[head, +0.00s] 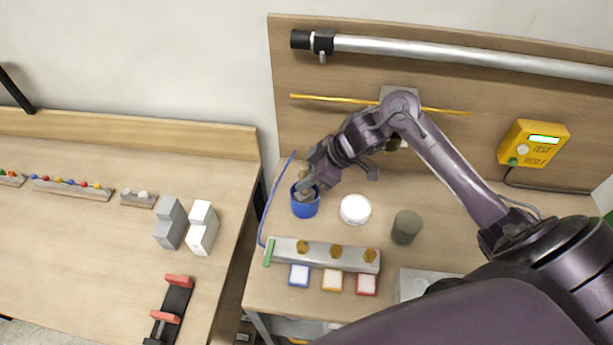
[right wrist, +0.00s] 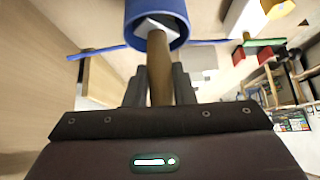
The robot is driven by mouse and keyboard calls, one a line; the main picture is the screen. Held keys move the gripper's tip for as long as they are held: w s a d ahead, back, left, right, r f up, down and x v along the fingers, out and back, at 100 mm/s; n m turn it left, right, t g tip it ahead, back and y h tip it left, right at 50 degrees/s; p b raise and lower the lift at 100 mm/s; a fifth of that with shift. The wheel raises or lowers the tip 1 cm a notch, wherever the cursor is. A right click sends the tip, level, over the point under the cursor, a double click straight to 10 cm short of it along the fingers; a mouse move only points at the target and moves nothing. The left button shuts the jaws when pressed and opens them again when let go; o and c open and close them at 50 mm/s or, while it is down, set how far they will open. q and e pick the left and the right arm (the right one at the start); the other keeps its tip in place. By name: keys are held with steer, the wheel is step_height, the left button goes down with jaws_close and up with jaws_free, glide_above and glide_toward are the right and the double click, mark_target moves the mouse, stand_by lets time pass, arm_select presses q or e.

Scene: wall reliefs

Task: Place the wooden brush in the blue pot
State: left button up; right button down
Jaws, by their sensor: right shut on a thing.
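The blue pot (head: 305,208) stands on the right-hand workbench, left of a white round dish. My right gripper (head: 307,182) is above the pot, pointing down at its mouth. It is shut on the wooden brush, whose brown handle (right wrist: 159,72) shows between the fingers in the right wrist view. The brush's pale head (right wrist: 156,27) is at the mouth of the blue pot (right wrist: 142,10), inside the rim as seen there. Whether it touches the pot's bottom is hidden. My left gripper is not in view.
The white dish (head: 355,209) and a grey-green cylinder (head: 407,227) stand right of the pot. A grey block with brass knobs (head: 320,254) lies in front. A blue cord (head: 274,195) runs left of the pot. A backboard holds a yellow box (head: 533,144).

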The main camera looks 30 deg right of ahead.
steer(key=shift+f, duration=0.1)
steer(key=c, duration=1.1)
jaws_free()
steer(key=shift+c, duration=0.2)
steer(key=s+d+p, duration=0.1)
steer(key=d, duration=0.1)
steer(key=s+d, duration=0.2)
steer(key=shift+s+d+p, duration=0.3)
steer(key=shift+d+p, duration=0.05)
steer(key=shift+d, duration=0.05)
